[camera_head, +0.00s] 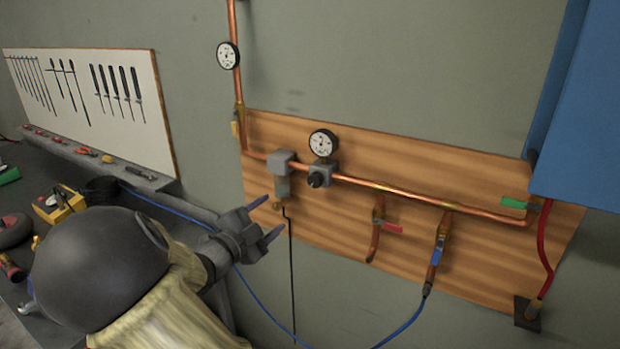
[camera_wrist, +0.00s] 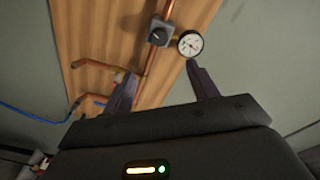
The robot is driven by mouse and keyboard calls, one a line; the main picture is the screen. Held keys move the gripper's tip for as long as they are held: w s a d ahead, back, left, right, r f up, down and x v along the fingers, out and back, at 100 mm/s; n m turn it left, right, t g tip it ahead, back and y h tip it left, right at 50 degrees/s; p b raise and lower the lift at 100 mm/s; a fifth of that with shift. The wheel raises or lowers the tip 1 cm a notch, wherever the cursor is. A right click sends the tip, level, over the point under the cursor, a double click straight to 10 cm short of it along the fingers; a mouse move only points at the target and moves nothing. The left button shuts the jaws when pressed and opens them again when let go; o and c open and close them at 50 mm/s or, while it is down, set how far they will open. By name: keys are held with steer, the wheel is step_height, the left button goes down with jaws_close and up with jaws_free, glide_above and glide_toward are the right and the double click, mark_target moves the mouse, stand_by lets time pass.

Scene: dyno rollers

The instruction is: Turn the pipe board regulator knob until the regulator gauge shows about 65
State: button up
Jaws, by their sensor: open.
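The regulator knob (camera_head: 315,180) is a small black knob on a grey block on the copper pipe of the wooden pipe board (camera_head: 420,170). The round white regulator gauge (camera_head: 322,143) sits just above it; its reading is too small to tell. In the wrist view the knob (camera_wrist: 156,37) and the gauge (camera_wrist: 190,43) show beyond the fingers, toward the top. My gripper (camera_head: 268,218) is open and empty, to the lower left of the knob and apart from it. In the wrist view my gripper (camera_wrist: 162,85) has its two fingers spread.
A filter unit (camera_head: 283,178) hangs left of the knob. Red-handled (camera_head: 388,227) and blue-handled (camera_head: 437,250) valves are lower right. A second gauge (camera_head: 228,55) is on the upright pipe. A blue cabinet (camera_head: 580,110) stands at right, a cluttered bench (camera_head: 95,180) at left.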

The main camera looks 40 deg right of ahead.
mark_target(312, 182)
steer(key=shift+d, duration=0.15)
steer(key=p+x, duration=0.5)
steer(key=x, duration=1.2)
steer(key=shift+w+d+f, duration=0.1)
steer(key=c, duration=1)
